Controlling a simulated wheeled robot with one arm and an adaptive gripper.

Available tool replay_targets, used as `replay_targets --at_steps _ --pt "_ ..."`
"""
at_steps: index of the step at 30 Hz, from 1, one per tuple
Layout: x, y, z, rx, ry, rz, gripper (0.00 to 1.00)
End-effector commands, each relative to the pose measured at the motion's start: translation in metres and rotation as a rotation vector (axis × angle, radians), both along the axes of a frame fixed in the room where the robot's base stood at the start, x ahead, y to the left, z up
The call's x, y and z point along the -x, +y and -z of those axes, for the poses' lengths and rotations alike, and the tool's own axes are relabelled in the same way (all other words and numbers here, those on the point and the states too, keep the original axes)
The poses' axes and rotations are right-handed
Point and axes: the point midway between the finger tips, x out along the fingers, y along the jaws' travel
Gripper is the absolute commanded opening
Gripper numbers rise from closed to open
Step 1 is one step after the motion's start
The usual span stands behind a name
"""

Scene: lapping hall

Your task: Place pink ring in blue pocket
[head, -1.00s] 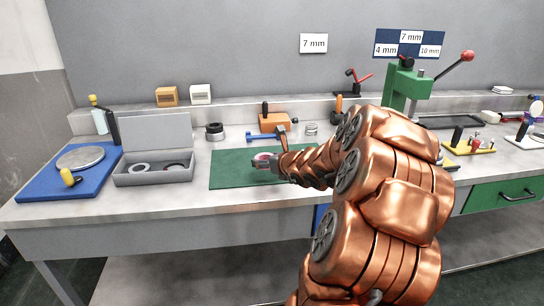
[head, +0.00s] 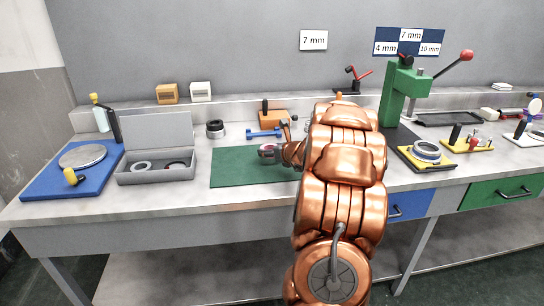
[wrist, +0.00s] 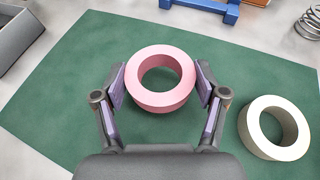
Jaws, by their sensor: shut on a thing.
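The pink ring (wrist: 160,101) is held between the two fingers of my gripper (wrist: 161,84), one finger against each side, above the green mat (wrist: 90,75). I cannot tell whether it touches the mat. In the head view my gripper (head: 268,152) is at the middle of the green mat (head: 232,173), with the ring small and partly hidden in it. A cream ring (wrist: 252,136) lies on the mat to the right in the wrist view. I cannot make out a blue pocket in either view.
An open grey box (head: 155,178) with rings in it stands left of the mat. A blue board (head: 50,185) with a round plate lies further left. A blue stand (head: 264,133) is behind the mat. A green press (head: 395,95) and a yellow-edged fixture (head: 425,163) are at right.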

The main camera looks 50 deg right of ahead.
Motion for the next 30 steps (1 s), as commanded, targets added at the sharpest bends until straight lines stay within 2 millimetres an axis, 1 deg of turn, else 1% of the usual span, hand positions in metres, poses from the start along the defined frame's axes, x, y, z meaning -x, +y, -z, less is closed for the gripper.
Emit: replay_targets --at_steps 1,6,23,24,30 --pt "0.001 -0.001 0.009 -0.002 0.003 0.003 0.33" --pt "0.001 -0.001 0.023 -0.001 0.004 0.002 0.33" --pt "0.000 0.000 0.030 0.000 0.001 0.002 0.33" --pt "0.001 -0.001 0.029 0.000 0.001 0.002 0.75" --pt "0.001 0.000 0.029 0.000 0.001 0.002 0.96"
